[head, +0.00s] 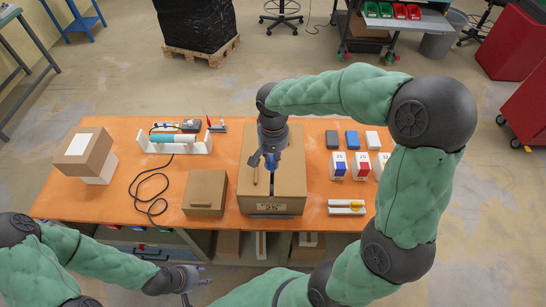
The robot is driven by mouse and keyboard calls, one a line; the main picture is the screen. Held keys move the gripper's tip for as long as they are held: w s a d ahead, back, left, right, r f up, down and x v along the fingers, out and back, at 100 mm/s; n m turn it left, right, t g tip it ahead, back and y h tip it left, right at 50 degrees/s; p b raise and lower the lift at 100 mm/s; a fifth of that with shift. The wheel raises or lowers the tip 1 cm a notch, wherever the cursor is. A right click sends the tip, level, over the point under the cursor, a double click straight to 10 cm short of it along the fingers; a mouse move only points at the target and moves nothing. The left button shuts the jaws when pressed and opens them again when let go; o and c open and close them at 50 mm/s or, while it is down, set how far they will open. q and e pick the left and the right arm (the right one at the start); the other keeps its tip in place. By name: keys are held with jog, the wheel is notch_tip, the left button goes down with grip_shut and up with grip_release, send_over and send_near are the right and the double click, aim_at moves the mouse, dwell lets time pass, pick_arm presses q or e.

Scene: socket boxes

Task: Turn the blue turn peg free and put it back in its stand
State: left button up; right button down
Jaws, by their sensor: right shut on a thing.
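My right gripper (271,162) reaches down over the top of a large brown box (288,184) in the middle of the table. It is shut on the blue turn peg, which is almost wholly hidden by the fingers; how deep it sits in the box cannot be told. The box has a dark slot and a label on its front. Blue, red and yellow marked white blocks stand to the right, the blue-marked one (338,166) nearest the box; which item is the peg's stand is unclear. My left gripper (190,281) is open and empty, low before the table's front edge.
Bare tabletop lies around the cable.

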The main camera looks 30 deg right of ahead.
jog(key=shift+r+p, duration=1)
jog(key=shift+r, duration=0.6)
jog(key=shift+f, duration=0.1)
